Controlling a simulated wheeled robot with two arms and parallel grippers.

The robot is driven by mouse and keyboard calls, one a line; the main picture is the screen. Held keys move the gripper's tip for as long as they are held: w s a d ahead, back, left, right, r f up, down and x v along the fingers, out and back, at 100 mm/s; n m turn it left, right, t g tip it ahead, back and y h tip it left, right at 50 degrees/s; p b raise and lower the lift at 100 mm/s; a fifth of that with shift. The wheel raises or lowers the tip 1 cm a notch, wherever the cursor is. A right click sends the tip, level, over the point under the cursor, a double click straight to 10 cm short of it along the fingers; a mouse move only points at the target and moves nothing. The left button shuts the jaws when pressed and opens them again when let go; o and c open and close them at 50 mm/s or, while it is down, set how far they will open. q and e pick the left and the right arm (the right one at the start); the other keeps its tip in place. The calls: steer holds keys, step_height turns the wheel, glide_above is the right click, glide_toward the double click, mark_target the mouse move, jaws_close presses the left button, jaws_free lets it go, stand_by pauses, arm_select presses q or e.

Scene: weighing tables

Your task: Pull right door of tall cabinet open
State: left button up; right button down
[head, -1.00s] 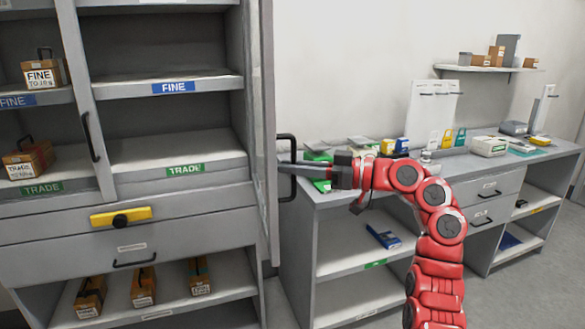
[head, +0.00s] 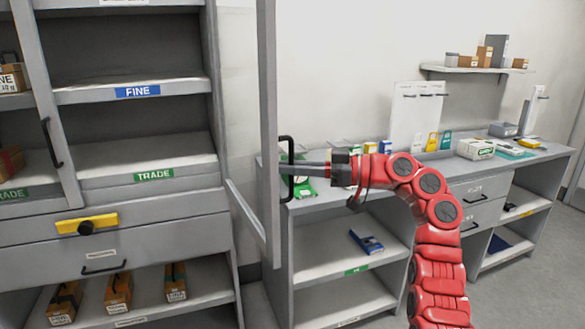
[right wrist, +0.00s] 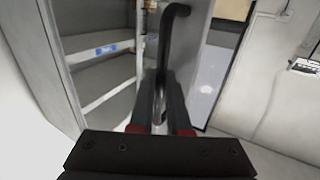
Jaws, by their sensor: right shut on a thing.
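The tall cabinet (head: 150,196) stands at the left of the head view. Its right door (head: 268,120) is swung out, seen nearly edge-on, with the right-hand shelves uncovered behind it. The black door handle (head: 287,146) is on the door's outer face. My right gripper (head: 300,169) is shut on this handle, its arm coming from the right. In the right wrist view the handle (right wrist: 172,40) runs between the two fingers (right wrist: 160,110). The left door's handle (head: 52,142) shows at the left. My left gripper is not in view.
A grey bench (head: 350,202) with boxes and a white board (head: 418,115) on it stands right of the door, close behind my right arm. A wall shelf (head: 475,69) is above. A yellow latch plate with a black knob (head: 86,226) is on the cabinet front.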

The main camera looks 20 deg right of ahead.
steer(key=shift+r, duration=0.1)
steer(key=c, duration=0.9)
jaws_free()
steer(key=b+v, duration=0.1)
steer(key=v, duration=1.6)
steer(key=shift+d+b, duration=0.15)
steer(key=shift+b, duration=0.2)
